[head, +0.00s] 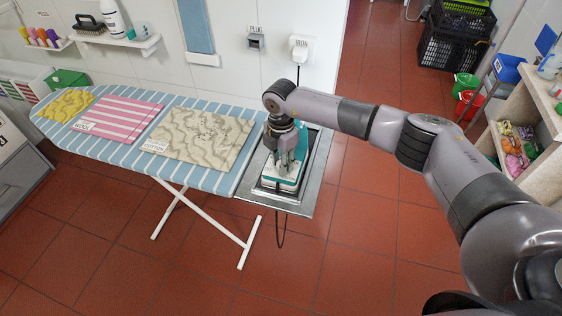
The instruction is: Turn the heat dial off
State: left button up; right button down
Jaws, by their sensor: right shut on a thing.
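A teal and white iron (286,182) lies flat on the metal rest (322,158) at the right end of the ironing board. My right gripper (286,166) points down onto the top of the iron, its fingers shut at the spot where the heat dial seems to be. The dial itself is hidden by the fingers, so its setting does not show. My left gripper is not in view.
The striped ironing board (225,108) holds yellow, pink-striped and beige cloths (196,138). A wall socket labelled IRON (300,48) is behind the rest. A dark cord (280,232) hangs below it. Shelves (530,120) stand at right; the red floor is mostly clear.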

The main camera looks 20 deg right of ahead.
jog(key=n+b, duration=0.2)
jog(key=n, duration=0.1)
jog(key=n+b, duration=0.3)
jog(key=shift+d+f+n, duration=0.1)
jog(key=shift+f+n, duration=0.1)
jog(key=shift+n, duration=0.1)
jog(key=n+b, duration=0.3)
jog(key=shift+n, duration=0.4)
jog(key=n+b, duration=0.2)
jog(key=n, duration=0.1)
jog(key=shift+d+n+b, duration=0.1)
jog(key=shift+n+b, duration=0.2)
jog(key=shift+b, duration=0.1)
jog(key=n+b, duration=0.2)
jog(key=n, duration=0.1)
jog(key=shift+n, duration=0.3)
jog(key=n+b, duration=0.2)
jog(key=n, duration=0.1)
jog(key=shift+d+r+n, duration=0.1)
jog(key=shift+n, duration=0.2)
jog(key=n+b, duration=0.2)
jog(key=n, duration=0.1)
jog(key=shift+r+n+b, duration=0.1)
jog(key=shift+n+b, duration=0.25)
jog(key=shift+n, duration=1.35)
